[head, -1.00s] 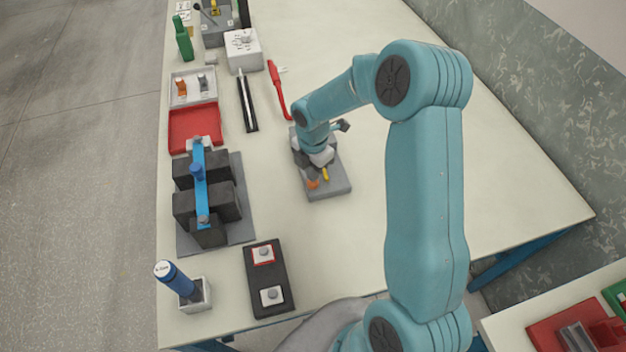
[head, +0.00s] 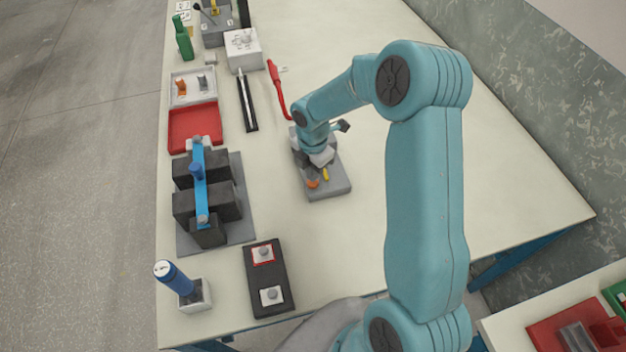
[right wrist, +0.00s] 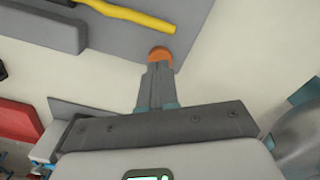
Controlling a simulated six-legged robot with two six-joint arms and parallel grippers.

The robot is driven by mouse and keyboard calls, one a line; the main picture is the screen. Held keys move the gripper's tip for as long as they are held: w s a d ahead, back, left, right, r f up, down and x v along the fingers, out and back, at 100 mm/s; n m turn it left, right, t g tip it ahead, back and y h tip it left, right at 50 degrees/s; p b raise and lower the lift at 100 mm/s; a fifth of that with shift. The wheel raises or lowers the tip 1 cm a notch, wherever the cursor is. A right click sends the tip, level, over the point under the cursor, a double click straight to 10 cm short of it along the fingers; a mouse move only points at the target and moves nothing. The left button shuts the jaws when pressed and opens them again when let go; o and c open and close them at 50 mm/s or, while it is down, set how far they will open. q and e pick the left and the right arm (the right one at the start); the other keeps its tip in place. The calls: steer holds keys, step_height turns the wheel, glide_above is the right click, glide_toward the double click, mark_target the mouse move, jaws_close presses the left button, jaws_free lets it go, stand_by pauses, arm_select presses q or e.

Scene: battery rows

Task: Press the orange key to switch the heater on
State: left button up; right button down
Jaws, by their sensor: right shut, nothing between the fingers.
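The orange key (head: 313,184) sits on a grey panel (head: 336,186) in the middle of the table, beside a short yellow lever (head: 326,174). My right gripper (head: 314,174) reaches down over this panel, and its arm hides the far part of it. In the right wrist view the shut, empty fingers (right wrist: 158,74) point at the orange key (right wrist: 160,54). Their tips meet its near edge in the picture; I cannot tell whether they press it. The yellow lever (right wrist: 130,12) lies beyond. My left gripper is not in view.
Left of the panel stand dark blocks under a blue bar (head: 200,180). A black box with two buttons (head: 267,281) and a blue-handled tool in a holder (head: 178,280) are nearer. A red-handled tool (head: 278,92) lies behind. The table's right side is clear.

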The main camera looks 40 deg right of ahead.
steer(key=shift+f+b, duration=0.65)
steer(key=shift+f, duration=0.3)
step_height(320, 180, up, 6)
steer(key=p, duration=0.5)
steer(key=shift+r, duration=0.2)
steer(key=shift+f, duration=0.1)
steer(key=shift+w+a, duration=0.15)
steer(key=shift+a, duration=0.05)
steer(key=w+a+b, duration=0.1)
steer(key=w+a, duration=0.3)
steer(key=a, duration=0.4)
steer(key=shift+w+a, duration=0.2)
steer(key=shift+w, duration=0.1)
